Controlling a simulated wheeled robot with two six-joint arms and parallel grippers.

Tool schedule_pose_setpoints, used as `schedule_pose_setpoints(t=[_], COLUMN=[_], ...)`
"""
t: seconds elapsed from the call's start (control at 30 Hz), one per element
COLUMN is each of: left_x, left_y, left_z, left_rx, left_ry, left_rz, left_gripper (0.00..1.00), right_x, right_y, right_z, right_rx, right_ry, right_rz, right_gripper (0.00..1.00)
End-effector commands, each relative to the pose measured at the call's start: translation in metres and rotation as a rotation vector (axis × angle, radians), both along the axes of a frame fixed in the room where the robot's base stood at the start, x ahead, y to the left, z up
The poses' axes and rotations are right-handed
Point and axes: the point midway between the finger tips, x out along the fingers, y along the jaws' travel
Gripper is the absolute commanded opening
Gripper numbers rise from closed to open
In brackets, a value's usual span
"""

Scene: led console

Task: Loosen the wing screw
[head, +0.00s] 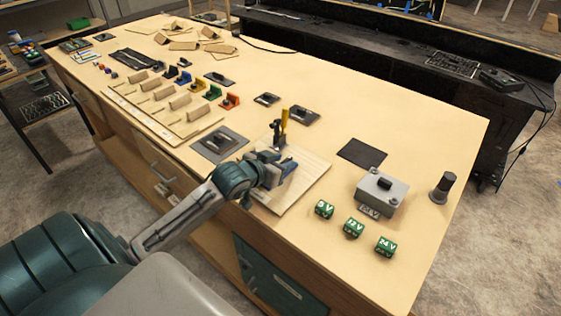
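My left gripper (284,164) reaches in from the left, low over a pale wooden board (303,186) on the workbench. Its fingers are small and partly hidden by its own body, so I cannot tell whether they are open or shut. A dark upright piece with a yellow part (284,119) stands just behind the gripper. I cannot make out a wing screw for certain; one near the gripper could be hidden. A grey box (378,192) with a black knob on top stands right of the gripper, apart from it. My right gripper is not in view.
Three green voltage blocks (354,228) sit near the front edge. A black cylinder (443,187) stands at the right, and a dark mat (362,152) lies behind the grey box. Coloured brackets (213,92) and wooden slats (165,108) crowd the left.

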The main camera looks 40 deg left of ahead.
Motion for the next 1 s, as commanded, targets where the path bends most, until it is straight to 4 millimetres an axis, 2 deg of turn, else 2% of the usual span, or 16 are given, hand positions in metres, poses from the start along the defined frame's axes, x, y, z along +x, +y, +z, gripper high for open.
schedule_pose_setpoints(t=[0.23, 0.53, 0.8, 1.0], left_x=[-0.012, -0.051, -0.081, -0.095], left_y=[0.002, 0.003, 0.006, 0.007], left_z=[0.004, 0.020, 0.034, 0.040], left_rx=[0.005, 0.008, 0.008, 0.005], left_ry=[0.000, 0.002, 0.005, 0.002], left_rz=[-0.001, -0.004, -0.002, 0.000], left_gripper=[0.34, 0.34, 0.34, 0.34], right_x=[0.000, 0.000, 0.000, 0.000], right_y=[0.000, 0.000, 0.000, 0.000], right_z=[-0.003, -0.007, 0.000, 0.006], right_rx=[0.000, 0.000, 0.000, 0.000], right_ry=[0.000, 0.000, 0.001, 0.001], right_rz=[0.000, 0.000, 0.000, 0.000], right_gripper=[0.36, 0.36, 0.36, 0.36])
